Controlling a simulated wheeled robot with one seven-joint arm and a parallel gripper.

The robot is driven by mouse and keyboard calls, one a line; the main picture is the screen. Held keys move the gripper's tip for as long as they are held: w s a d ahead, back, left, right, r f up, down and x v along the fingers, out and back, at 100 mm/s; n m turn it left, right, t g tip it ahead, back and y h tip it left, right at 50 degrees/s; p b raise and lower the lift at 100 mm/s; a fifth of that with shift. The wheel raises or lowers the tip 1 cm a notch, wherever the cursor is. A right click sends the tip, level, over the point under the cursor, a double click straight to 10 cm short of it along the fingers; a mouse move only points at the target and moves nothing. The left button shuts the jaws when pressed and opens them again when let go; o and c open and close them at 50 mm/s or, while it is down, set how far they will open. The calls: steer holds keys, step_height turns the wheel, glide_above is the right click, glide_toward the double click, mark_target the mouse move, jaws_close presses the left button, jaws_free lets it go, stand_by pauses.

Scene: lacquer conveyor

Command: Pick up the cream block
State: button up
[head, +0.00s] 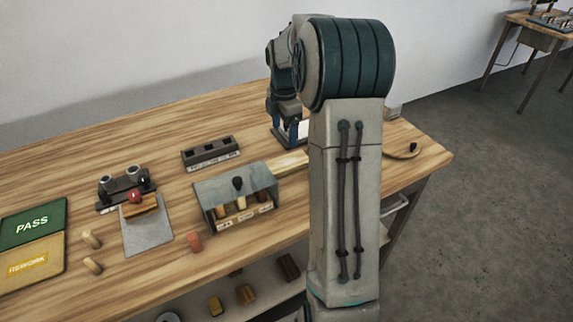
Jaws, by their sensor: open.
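I cannot tell which piece is the cream block.
A grey plate (148,239) bears a brown block. Green PASS (32,224) and yellow REWORK (28,265) mats lie left.

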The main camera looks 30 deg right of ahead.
glide_above(288, 161)
steer(key=a, duration=0.1)
steer(key=f, duration=0.5)
steer(key=shift+w+f, duration=0.2)
steer(key=shift+f, duration=0.05)
steer(key=f, duration=0.3)
steer(key=d+f, duration=0.1)
steer(key=shift+s+f+p, duration=0.3)
steer(key=shift+f, duration=0.1)
steer(key=shift+a+f, duration=0.1)
steer(key=shift+f, duration=0.25)
steer(key=shift+c, duration=0.3)
steer(key=c, duration=1.1)
